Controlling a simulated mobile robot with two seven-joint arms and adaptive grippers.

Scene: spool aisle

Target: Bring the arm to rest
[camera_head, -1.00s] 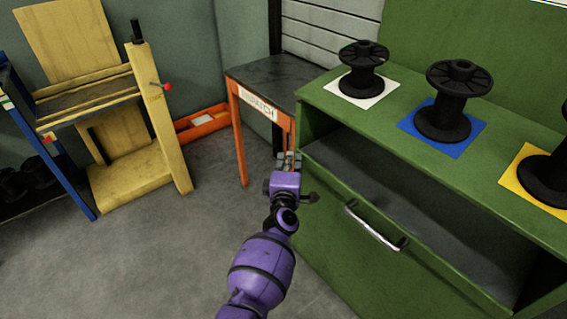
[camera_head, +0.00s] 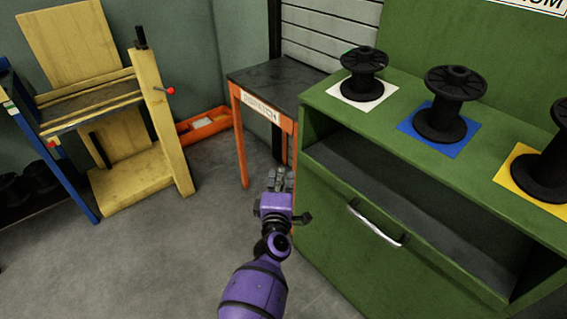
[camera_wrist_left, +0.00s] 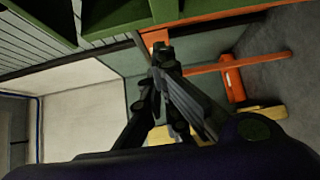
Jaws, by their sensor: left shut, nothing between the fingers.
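My left arm, purple with black joints, comes up from the bottom middle of the head view. My left gripper (camera_head: 281,179) is in front of the green cabinet's left edge, below the dispatch table. It is shut and empty. In the left wrist view the gripper's dark fingers (camera_wrist_left: 160,60) come together at the tips, with nothing between them. My right gripper is in neither view.
A green cabinet (camera_head: 340,222) with a silver handle (camera_head: 375,224) stands at right, bearing black spools (camera_head: 443,105) on coloured squares. An orange-legged dispatch table (camera_head: 262,104) stands behind. A yellow wooden rack (camera_head: 166,120) and an orange bin (camera_head: 205,124) are at left. Grey floor (camera_head: 150,250) is clear.

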